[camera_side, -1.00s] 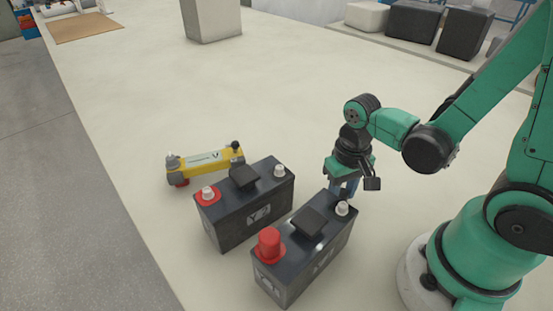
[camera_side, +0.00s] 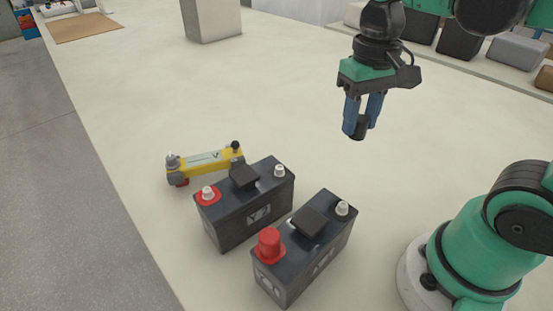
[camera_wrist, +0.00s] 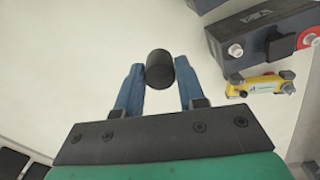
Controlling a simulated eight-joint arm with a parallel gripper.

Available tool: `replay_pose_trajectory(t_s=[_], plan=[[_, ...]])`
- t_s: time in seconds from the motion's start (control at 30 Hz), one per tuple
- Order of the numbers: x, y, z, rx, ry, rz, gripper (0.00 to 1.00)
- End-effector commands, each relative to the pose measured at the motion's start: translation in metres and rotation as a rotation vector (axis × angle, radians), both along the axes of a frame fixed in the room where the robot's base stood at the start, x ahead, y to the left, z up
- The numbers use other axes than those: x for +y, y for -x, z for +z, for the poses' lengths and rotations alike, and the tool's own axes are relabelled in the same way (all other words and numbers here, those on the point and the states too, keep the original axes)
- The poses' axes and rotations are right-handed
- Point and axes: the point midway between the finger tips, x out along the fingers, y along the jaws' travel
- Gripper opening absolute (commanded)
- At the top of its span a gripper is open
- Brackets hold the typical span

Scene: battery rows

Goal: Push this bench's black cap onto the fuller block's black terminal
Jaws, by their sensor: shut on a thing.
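My gripper (camera_side: 362,118) is shut on the black cap (camera_side: 361,128), high above the bench and behind the batteries. In the wrist view the cap (camera_wrist: 160,68) sits between the blue fingertips. The near battery block (camera_side: 325,258) has a red cap (camera_side: 269,244) on its left terminal and a bare pale terminal (camera_side: 342,208) at right. The far block (camera_side: 262,212) has a bare terminal in a red ring (camera_side: 208,194) and a bare pale terminal (camera_side: 280,171). It also shows in the wrist view (camera_wrist: 268,32). I cannot tell which block is fuller.
A yellow tool with a small display (camera_side: 205,161) lies behind the far block, close to it. A dark flat lid sits on top of each block. A grey pillar (camera_side: 211,18) stands at the back.

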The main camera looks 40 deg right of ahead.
Motion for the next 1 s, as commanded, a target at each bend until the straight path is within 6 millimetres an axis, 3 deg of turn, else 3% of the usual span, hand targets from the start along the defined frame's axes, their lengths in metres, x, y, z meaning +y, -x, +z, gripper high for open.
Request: replay_pose_trajectory(t_s=[0.2,0.33,0.7,1.0], plan=[[0.0,0.0,0.029,0.0,0.0,0.0,0.0],[0.009,0.003,0.034,0.0,0.0,0.053,0.0],[0.07,0.04,0.011,-0.001,-0.003,0.473,0.0],[0.076,0.045,-0.007,-0.001,-0.004,0.526,0.0]])
